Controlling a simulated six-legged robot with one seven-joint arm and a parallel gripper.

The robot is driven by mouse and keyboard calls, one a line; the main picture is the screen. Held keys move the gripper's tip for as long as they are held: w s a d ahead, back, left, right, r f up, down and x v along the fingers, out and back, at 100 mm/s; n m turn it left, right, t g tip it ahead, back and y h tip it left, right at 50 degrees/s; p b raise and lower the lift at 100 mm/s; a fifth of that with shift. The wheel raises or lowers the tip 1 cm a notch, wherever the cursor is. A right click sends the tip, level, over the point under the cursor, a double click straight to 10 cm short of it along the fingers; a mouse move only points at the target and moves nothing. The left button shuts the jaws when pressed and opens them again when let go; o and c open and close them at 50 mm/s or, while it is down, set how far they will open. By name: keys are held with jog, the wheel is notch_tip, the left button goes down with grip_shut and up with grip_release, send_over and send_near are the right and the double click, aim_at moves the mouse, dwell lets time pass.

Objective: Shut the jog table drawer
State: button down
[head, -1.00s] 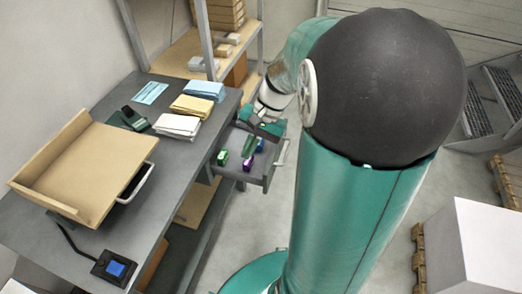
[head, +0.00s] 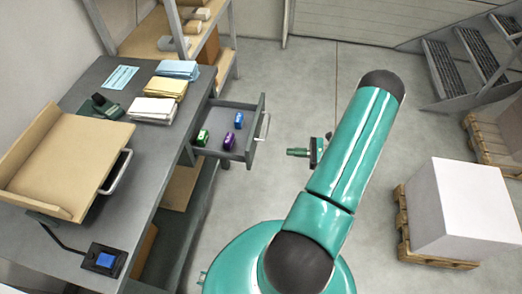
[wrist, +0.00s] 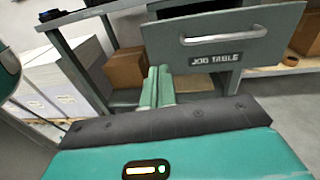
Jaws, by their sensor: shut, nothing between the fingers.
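The jog table drawer (head: 228,148) stands pulled out from the grey table's right side in the head view, with green, purple and blue ink units inside. In the wrist view its front (wrist: 225,40) shows a metal handle and the label JOG TABLE. My gripper (head: 300,152) is to the right of the drawer, apart from it, partly hidden by my arm. In the wrist view my gripper's two green fingers (wrist: 157,90) are together, empty, below and left of the drawer handle (wrist: 223,35).
A shelf (head: 165,40) stands behind. A white block on a pallet (head: 450,210) is at right. Floor beyond the drawer is clear.

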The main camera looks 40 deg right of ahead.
aim_at(205, 141)
jog(key=shift+m+t+h, duration=0.4)
jog(key=shift+m+t, duration=0.3)
jog(key=x, duration=0.4)
jog(key=f+x, duration=0.1)
jog(key=x, duration=0.3)
jog(key=f+x, duration=0.1)
jog(key=x, duration=0.3)
jog(key=shift+w+a+f, duration=0.1)
jog(key=shift+a+f, duration=0.05)
jog(key=shift+a, duration=0.05)
jog(key=shift+w, duration=0.1)
jog(key=x, duration=2.1)
jog(key=shift+w+a, duration=0.2)
jog(key=shift+a, duration=0.05)
jog(key=shift+w, duration=0.15)
